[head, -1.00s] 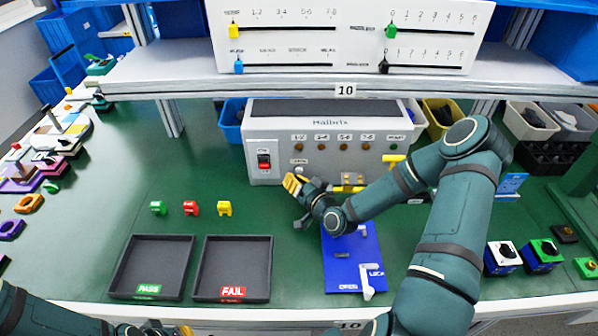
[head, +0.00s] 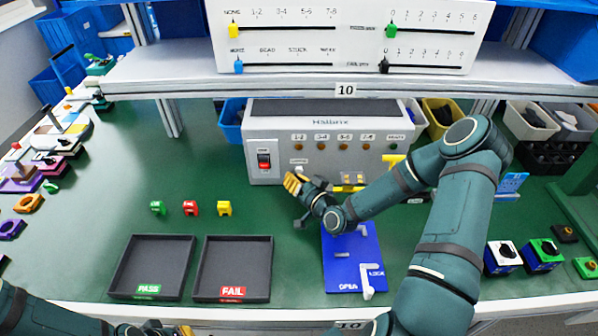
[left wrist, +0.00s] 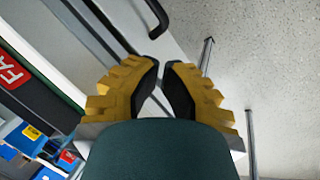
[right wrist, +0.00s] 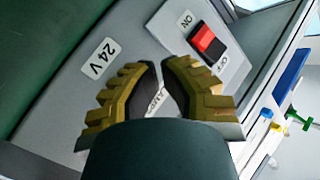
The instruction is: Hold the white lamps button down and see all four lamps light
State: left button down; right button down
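The grey test box (head: 268,125) stands at the back of the green bench. Its row of four lamps (head: 333,146) looks dull brown-orange, with no clear glow. My right gripper (head: 292,183) is at the lower left of the box front, just below the lamps label (head: 297,161). In the right wrist view, its fingertips (right wrist: 160,62) are nearly together with nothing seen between them, and part of the lamps label (right wrist: 156,101) shows behind. The white button is hidden or too small to make out; contact cannot be told. My left gripper (left wrist: 160,62) is shut and empty near the bench front.
A red rocker switch (head: 264,161) is left of my right gripper. A blue fixture (head: 340,275) lies below my right forearm. Two dark trays (head: 150,262) (head: 233,262) and several small coloured pieces (head: 190,208) lie to the left. A shelf (head: 170,75) overhangs the box.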

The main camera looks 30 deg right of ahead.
jog(key=shift+w+d, duration=0.2)
jog(key=shift+w, duration=0.1)
jog(key=shift+w+d, duration=0.25)
jog(key=shift+w, duration=0.1)
dwell(1.5)
jog(key=shift+a+b, duration=0.1)
jog(key=shift+b, duration=0.2)
dwell(0.8)
jog(key=shift+s+a, duration=0.4)
jog(key=shift+s, duration=0.3)
jog(key=shift+s+a, duration=0.45)
jog(key=shift+s, duration=0.25)
jog(key=shift+s+a, duration=0.4)
jog(key=shift+s, duration=0.35)
jog(key=shift+s+a, duration=0.45)
jog(key=shift+s, duration=0.25)
